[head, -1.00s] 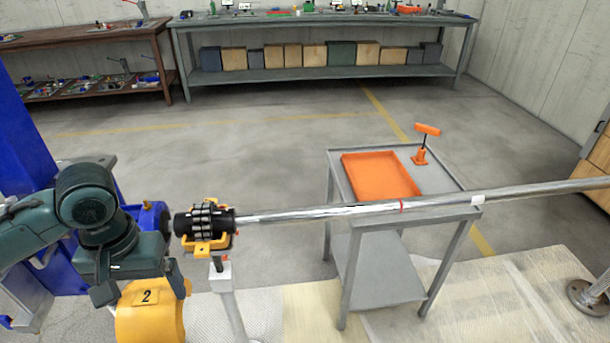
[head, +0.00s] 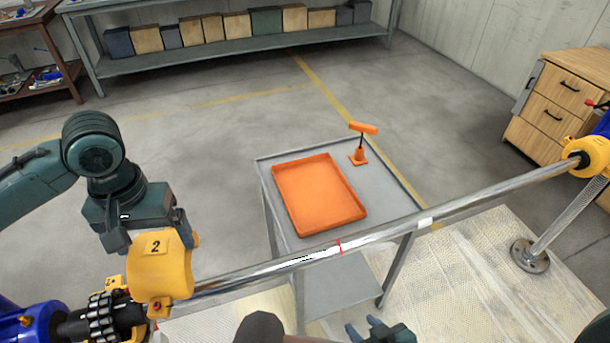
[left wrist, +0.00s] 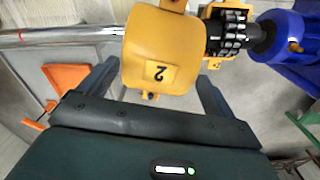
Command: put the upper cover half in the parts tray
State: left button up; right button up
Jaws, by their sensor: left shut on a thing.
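The upper cover half (head: 160,275) is a yellow rounded shell marked 2. My left gripper (head: 158,235) is shut on it and holds it up beside the black chain coupling (head: 108,318). In the left wrist view the cover half (left wrist: 158,55) sits between the two fingers of my left gripper (left wrist: 152,85). The parts tray (head: 318,195) is a shallow orange tray, empty, on a grey cart to the right of the cover half. My right gripper (head: 364,326) is at the bottom edge, partly cut off, with its finger tips apart and nothing seen between them.
A long steel shaft (head: 470,200) runs in front of the tray to a yellow housing (head: 590,155) at right. A blue unit (head: 35,322) is at lower left. Floor behind the cart is clear.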

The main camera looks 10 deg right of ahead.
aim_at(318, 200)
jog(key=i+l+z, duration=0.3)
jog(key=l, duration=0.25)
jog(key=i+l+z, duration=0.35)
jog(key=i+l, duration=0.15)
